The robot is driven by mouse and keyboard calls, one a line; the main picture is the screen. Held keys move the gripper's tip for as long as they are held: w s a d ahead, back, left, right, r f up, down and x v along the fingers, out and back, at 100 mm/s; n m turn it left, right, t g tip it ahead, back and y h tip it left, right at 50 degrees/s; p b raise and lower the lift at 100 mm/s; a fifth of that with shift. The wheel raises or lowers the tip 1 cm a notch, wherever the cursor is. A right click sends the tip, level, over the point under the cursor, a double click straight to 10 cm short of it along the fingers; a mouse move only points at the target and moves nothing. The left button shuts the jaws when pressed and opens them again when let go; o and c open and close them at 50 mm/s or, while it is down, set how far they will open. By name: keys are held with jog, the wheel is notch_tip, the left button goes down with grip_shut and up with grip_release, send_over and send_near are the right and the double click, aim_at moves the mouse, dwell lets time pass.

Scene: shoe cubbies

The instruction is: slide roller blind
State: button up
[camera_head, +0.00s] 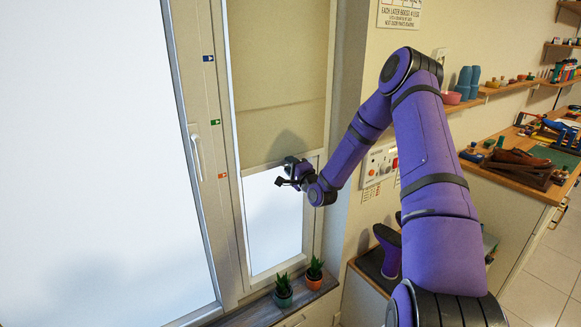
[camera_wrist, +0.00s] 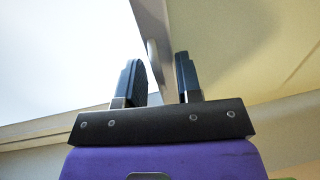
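The beige roller blind (camera_head: 275,60) covers the upper part of the narrow right-hand window pane. Its pale bottom bar (camera_head: 262,167) hangs roughly level with the red marker (camera_head: 221,175) on the window frame, with bright glass below. My gripper (camera_head: 287,176) is at the bar, near the middle of its width. In the wrist view my gripper (camera_wrist: 161,80) has its two dark fingers apart. A thin grey piece on the bar (camera_wrist: 154,62) shows between them, nearer the left finger. A gap shows to the right finger; contact with the left finger is unclear.
Blue (camera_head: 208,58) and green (camera_head: 214,122) markers sit higher on the frame. A window handle (camera_head: 197,157) is to the left. Two potted plants (camera_head: 283,291) (camera_head: 314,273) stand on the sill below. A control panel (camera_head: 379,164) is on the wall at right.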

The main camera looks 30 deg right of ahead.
jog(key=shift+c, duration=0.2)
grip_shut()
notch_tip(320, 180, up, 36)
jog(key=shift+r, duration=0.2)
jog(key=shift+a, duration=0.1)
jog(key=shift+o, duration=0.2)
grip_release()
jog(key=shift+s, duration=0.15)
jog(key=s+f, duration=0.1)
jog(key=s, duration=0.9)
jog(key=shift+s+d+f, duration=0.25)
jog(key=shift+s, duration=0.05)
jog(key=shift+a, duration=0.1)
